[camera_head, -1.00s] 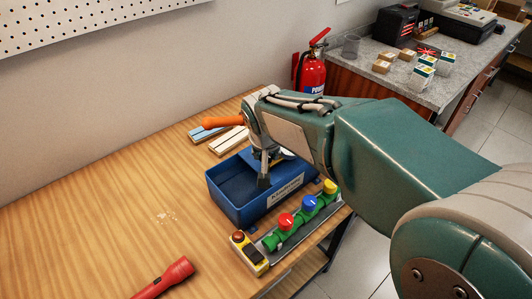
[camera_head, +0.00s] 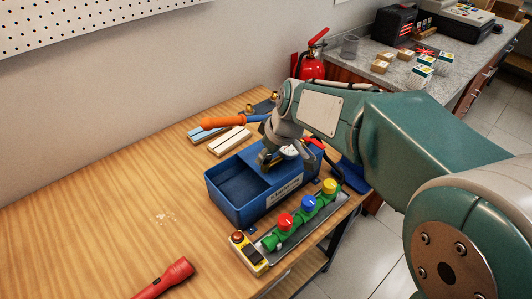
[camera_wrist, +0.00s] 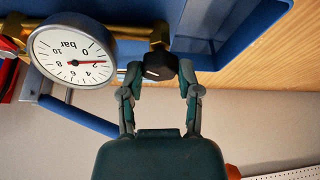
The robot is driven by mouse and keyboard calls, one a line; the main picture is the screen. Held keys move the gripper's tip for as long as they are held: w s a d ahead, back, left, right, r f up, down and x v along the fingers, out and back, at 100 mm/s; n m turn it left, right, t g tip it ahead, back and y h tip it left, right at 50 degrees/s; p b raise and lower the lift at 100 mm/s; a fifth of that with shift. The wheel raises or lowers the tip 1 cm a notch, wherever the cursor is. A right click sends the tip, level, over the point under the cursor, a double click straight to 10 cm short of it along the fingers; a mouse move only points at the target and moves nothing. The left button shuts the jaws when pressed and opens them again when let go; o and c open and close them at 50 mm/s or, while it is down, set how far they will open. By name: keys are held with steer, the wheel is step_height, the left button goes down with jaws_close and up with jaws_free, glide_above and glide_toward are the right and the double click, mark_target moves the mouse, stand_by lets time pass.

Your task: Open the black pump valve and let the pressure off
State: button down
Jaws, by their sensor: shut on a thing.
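The black valve knob (camera_wrist: 160,66) sits on a brass fitting (camera_wrist: 157,35) of the pump in the wrist view. My gripper (camera_wrist: 160,82) is shut on it, one finger on each side. In the head view my gripper (camera_head: 268,160) is low over the blue pump tank (camera_head: 238,208), and I cannot make out the knob there. The pressure gauge (camera_wrist: 72,58) is beside the knob, upside down in the wrist view, its red needle near 2 bar. It also shows in the head view (camera_head: 290,151). The pump's orange-handled blue lever (camera_head: 222,123) points left.
A green manifold with a red knob (camera_head: 285,220), a blue knob (camera_head: 308,202) and a yellow knob (camera_head: 329,186) lies in front of the tank. A yellow switch box (camera_head: 248,252) adjoins it. A red flashlight (camera_head: 165,279) lies front left. The left tabletop is clear.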

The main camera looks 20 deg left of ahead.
steer(key=shift+f+n+g, duration=0.15)
steer(key=shift+n+g, duration=0.75)
steer(key=shift+n, duration=1.3)
steer(key=shift+c, duration=1.5)
jaws_free()
steer(key=shift+w, duration=0.15)
steer(key=v, duration=1.2)
